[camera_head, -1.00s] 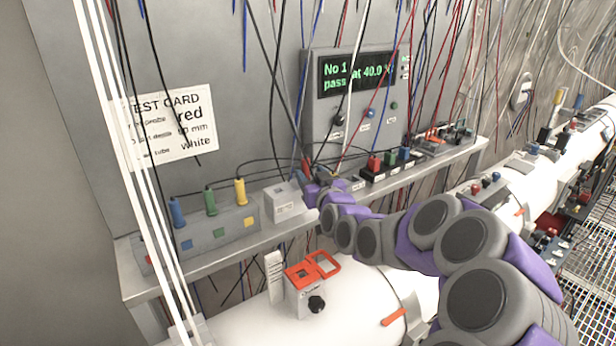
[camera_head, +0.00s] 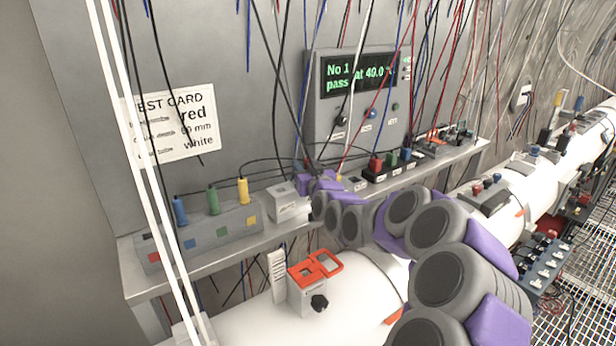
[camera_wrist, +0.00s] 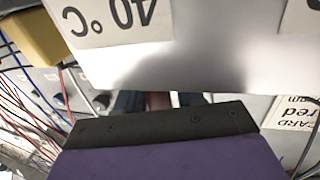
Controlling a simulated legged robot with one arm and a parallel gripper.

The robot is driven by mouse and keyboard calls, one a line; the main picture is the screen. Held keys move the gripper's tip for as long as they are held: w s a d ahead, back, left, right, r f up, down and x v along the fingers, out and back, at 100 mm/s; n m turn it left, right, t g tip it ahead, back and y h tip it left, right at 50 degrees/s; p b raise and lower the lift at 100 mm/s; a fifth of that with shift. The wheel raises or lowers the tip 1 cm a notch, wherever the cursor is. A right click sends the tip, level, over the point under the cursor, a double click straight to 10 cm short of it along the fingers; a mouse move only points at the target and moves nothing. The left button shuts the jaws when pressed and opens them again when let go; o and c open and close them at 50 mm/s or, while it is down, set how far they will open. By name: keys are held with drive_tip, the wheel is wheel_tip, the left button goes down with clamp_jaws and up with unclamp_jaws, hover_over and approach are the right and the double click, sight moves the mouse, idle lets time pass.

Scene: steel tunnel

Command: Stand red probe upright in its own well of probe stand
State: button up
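The grey probe stand (camera_head: 208,240) sits on the shelf at left. Blue (camera_head: 180,211), green (camera_head: 213,202) and yellow (camera_head: 243,191) probes stand upright in it. The well by the red square (camera_head: 154,257) at its left end shows no probe. My gripper (camera_head: 318,182) is low over the shelf, just behind and right of a white block (camera_head: 288,205). The wrist view shows one dark finger pad (camera_wrist: 165,128) close to the block's face (camera_wrist: 200,45), marked 40 °C. A blurred reddish patch lies between them. I cannot make out the red probe or whether it is held.
A test card (camera_head: 175,125) reading red hangs on the wall. A display box (camera_head: 355,95) stands behind my gripper. A terminal strip (camera_head: 385,170) is to its right. A white pipe (camera_head: 260,325) with an orange-framed device (camera_head: 310,285) runs in front. Loose cables hang throughout.

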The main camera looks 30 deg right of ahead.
drive_tip(key=shift+c, duration=1.4)
drive_tip(key=shift+d, duration=0.15)
clamp_jaws()
